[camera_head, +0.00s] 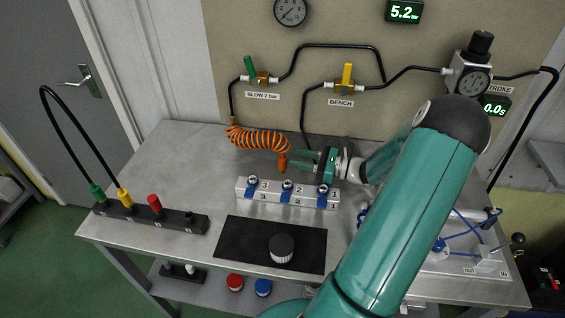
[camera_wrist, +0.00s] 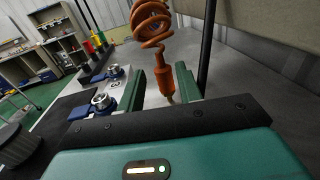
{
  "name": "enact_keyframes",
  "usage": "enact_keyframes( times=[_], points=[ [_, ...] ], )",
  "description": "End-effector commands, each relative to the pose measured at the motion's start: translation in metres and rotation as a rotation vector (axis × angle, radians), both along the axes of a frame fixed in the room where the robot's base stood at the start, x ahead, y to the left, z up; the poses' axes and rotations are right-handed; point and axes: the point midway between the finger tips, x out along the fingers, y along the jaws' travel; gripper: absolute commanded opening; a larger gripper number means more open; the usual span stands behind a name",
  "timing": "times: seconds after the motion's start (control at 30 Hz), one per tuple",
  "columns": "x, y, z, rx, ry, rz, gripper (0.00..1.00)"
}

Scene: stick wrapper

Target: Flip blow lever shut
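The blow valve's green lever (camera_head: 250,68) stands nearly upright, tilted slightly left, on a brass valve above the "BLOW 2 bar" label (camera_head: 262,96). My gripper (camera_head: 303,160) is well below and right of it, over the bench, fingers pointing left. The fingers are apart. The orange air tool (camera_head: 282,163) hangs from a coiled orange hose (camera_head: 258,139) near my fingertips. In the wrist view the tool (camera_wrist: 185,82) shows between the fingers (camera_wrist: 160,88), with a gap on its left; contact on the right is unclear. The blow lever is not in the wrist view.
A yellow lever (camera_head: 347,77) stands upright above the "BENCH" label. A metal block with numbered blue fittings (camera_head: 265,194) lies just in front of my gripper. A black mat (camera_head: 238,240) with a dark knob (camera_head: 281,248) is nearer. Black hoses run along the back panel.

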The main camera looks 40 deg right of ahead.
Motion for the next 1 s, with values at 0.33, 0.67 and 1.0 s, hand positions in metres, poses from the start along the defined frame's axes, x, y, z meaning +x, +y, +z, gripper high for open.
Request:
enact_keyframes(
  times=[0.33, 0.67, 1.0],
  points=[
    [0.03, 0.016, -0.001, 0.001, -0.001, 0.002, 0.35],
    [0.066, 0.037, -0.001, 0.0, -0.001, 0.002, 0.35],
    [0.066, 0.037, -0.001, -0.001, -0.001, 0.001, 0.07]
  ],
)
